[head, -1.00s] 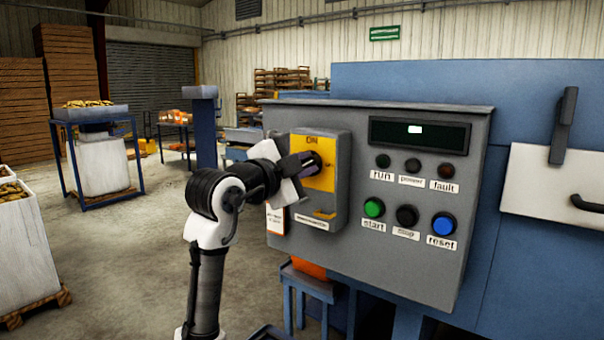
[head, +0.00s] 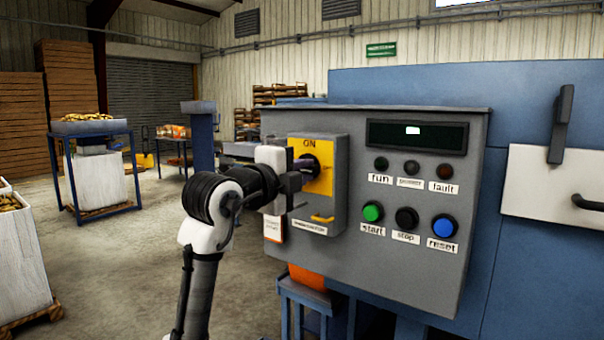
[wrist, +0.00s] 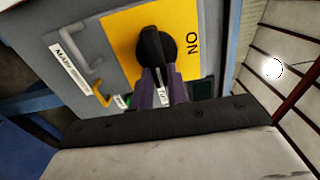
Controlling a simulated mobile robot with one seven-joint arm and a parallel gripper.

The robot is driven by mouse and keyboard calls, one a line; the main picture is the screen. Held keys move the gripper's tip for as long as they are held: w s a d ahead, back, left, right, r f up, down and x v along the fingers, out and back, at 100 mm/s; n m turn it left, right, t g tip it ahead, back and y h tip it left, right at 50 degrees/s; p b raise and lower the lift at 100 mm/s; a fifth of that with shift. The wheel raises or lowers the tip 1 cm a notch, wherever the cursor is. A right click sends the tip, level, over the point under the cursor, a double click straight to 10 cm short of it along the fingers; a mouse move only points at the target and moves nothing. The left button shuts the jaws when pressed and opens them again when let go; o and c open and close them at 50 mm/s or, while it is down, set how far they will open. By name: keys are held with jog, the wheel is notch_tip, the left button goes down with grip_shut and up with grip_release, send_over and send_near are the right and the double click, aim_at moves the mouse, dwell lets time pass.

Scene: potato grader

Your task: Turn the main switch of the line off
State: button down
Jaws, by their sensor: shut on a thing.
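The main switch is a grey box (head: 340,185) with a yellow plate (head: 324,180) marked ON at its top, on the left of the grey control panel. Its black rotary knob (wrist: 155,48) sits on the yellow plate in the wrist view. My gripper (wrist: 160,88) is shut on the knob, its dark purple fingers reaching up to it from below in that view. In the head view my gripper (head: 304,168) meets the plate from the left and partly hides the knob. The knob's exact angle is hard to tell.
The panel (head: 400,260) carries a dark display (head: 417,136), lamps, and green start (head: 373,212), black stop (head: 406,218) and blue reset (head: 444,225) buttons right of the switch. A yellow hasp (head: 323,218) sticks out below the knob.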

dwell(0.3)
jog(key=c, duration=1.4)
grip_release()
jog(key=shift+o, duration=0.2)
jog(key=shift+s, duration=0.1)
jog(key=b+v, duration=0.2)
jog(key=v, duration=1.1)
jog(key=shift+s+a, duration=0.3)
